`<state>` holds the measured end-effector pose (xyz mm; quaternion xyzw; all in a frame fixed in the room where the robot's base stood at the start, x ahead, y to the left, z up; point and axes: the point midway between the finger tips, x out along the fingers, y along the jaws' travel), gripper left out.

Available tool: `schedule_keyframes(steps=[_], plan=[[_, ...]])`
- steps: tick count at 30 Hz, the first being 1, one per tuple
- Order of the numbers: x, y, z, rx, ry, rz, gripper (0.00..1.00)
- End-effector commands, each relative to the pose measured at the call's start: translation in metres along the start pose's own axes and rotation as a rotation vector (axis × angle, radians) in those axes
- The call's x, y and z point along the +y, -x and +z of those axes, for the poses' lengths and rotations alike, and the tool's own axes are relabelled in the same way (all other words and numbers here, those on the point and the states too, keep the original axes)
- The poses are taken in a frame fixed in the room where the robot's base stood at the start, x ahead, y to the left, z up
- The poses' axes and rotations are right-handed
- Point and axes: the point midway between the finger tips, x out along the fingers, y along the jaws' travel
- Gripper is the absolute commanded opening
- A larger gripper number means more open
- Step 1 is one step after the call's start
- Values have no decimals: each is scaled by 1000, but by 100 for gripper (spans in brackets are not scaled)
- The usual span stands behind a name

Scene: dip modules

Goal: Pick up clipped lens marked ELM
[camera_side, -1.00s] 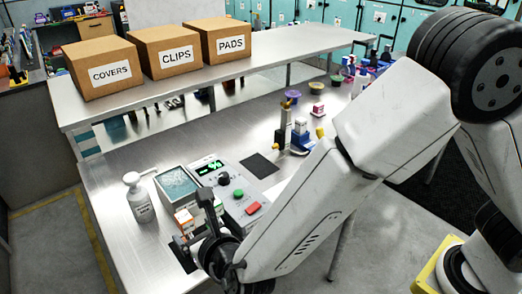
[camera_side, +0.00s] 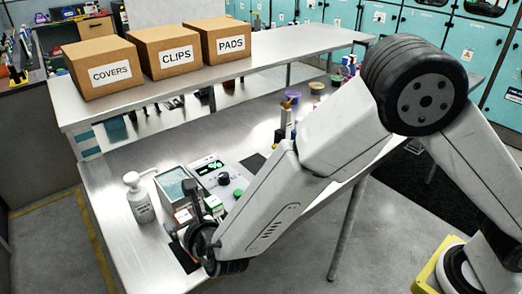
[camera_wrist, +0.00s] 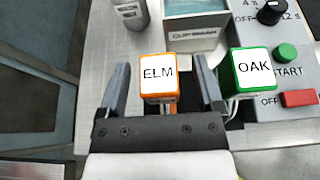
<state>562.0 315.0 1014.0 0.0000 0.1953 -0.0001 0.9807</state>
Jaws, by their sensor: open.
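The ELM lens (camera_wrist: 158,73) has a white top with black letters and an orange edge. In the wrist view it lies between the two fingers of my open gripper (camera_wrist: 160,85), with a gap on each side. In the side view a small part of it shows as an orange and white block (camera_side: 183,216), partly hidden by my gripper (camera_side: 190,205). The green-edged OAK lens (camera_wrist: 252,70) stands just right of my right finger; in the side view it also shows (camera_side: 214,204).
A control box with a red button (camera_wrist: 300,98) and green START button (camera_wrist: 286,53) is at the right. A pump bottle (camera_side: 139,198) stands left of the tank. The bench edge is close at the left.

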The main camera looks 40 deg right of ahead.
Motion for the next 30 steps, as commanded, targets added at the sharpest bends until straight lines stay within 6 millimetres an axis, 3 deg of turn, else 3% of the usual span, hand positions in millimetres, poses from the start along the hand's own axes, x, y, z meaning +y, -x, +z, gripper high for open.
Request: schedule_keyframes(steps=[15, 23, 30], plan=[[0, -1, 0, 0, 0, 0, 85], [0, -1, 0, 0, 0, 0, 3], [0, -1, 0, -1, 0, 0, 0]])
